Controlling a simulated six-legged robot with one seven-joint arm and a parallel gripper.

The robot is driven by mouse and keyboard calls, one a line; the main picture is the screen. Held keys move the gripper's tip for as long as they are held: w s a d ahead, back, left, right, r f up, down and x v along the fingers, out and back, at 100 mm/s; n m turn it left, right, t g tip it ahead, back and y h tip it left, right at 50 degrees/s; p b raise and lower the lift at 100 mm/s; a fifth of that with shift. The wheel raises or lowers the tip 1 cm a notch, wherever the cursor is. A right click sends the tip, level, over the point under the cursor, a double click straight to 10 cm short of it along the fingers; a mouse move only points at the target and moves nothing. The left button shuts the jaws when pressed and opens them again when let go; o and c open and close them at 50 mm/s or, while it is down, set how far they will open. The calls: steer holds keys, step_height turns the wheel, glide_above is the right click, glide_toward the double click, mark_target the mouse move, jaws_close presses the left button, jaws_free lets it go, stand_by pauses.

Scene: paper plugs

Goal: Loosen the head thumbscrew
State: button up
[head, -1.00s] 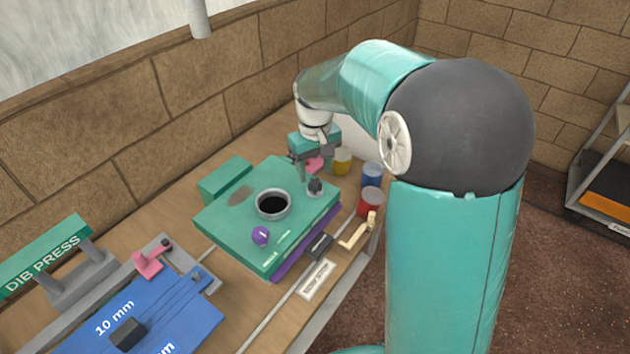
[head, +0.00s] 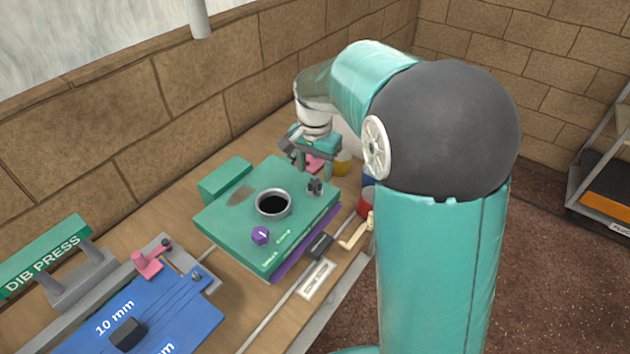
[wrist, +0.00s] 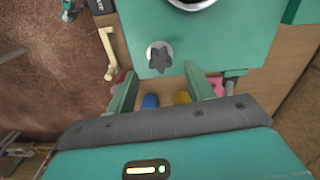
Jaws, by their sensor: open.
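The head thumbscrew looks to be the dark star-shaped knob (wrist: 159,57) on a pale round base, near the edge of the green press head (wrist: 208,42) in the wrist view. In the head view the same dark knob (head: 315,187) stands at the right corner of the green block (head: 232,220). My gripper (wrist: 162,82) is open and empty, its two green fingers spread either side of the knob in the picture and short of it. In the head view my gripper (head: 312,165) is over the far right end of the block. Any contact cannot be told.
A purple knob (head: 260,235) and a round dark opening (head: 273,203) are on the block's top. Yellow (head: 342,162) and red (head: 367,200) pots stand close by, with a cream hooked piece (head: 356,232) at the bench edge. A blue board (head: 140,315) lies at the left.

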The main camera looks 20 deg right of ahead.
mark_target(315, 182)
stand_by(0.3)
steer(key=shift+f, duration=2)
steer(key=c, duration=0.9)
steer(key=shift+c, duration=0.2)
steer(key=shift+n, duration=0.8)
steer(key=o, duration=0.9)
steer(key=shift+o, duration=0.2)
